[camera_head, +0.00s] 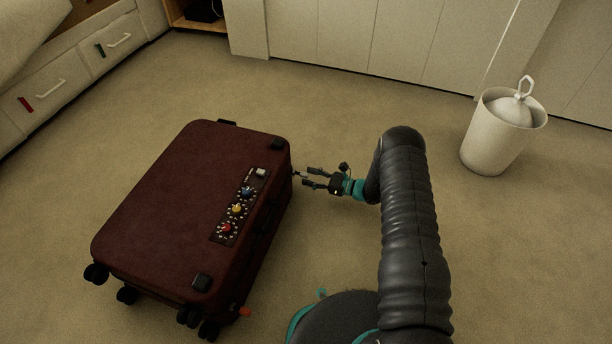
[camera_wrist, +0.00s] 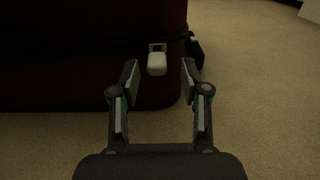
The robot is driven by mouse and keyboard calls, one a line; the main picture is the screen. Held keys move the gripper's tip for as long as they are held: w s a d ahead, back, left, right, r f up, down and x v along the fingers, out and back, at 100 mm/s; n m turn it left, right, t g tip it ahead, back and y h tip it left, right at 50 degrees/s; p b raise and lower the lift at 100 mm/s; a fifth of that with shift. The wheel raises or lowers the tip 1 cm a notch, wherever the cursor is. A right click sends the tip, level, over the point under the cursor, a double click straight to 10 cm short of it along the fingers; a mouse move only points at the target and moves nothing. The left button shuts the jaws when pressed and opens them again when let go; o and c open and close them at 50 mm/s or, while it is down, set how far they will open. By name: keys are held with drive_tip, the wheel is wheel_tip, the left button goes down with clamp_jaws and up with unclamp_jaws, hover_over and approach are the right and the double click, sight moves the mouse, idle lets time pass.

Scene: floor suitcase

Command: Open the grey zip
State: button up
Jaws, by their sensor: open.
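A dark red suitcase (camera_head: 170,190) lies flat on the carpet at the left of the head view. Its side fills the top of the wrist view (camera_wrist: 80,60). A light grey zip pull (camera_wrist: 157,63) hangs on the zip line of that side. My gripper (camera_head: 306,178) is at the suitcase's right side, near its far corner. In the wrist view my gripper (camera_wrist: 160,80) is open, with one finger on each side of the zip pull and nothing clamped. The pull sits slightly beyond the fingertips. In the head view the pull is too small to make out clearly.
A panel with coloured dials (camera_head: 238,207) is on the suitcase's top. A small orange-red tab (camera_head: 245,312) shows at its near corner. Drawers (camera_head: 65,75) line the left. Carpet around the suitcase is clear.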

drive_tip(key=v, duration=0.9)
drive_tip(key=shift+d, duration=0.4)
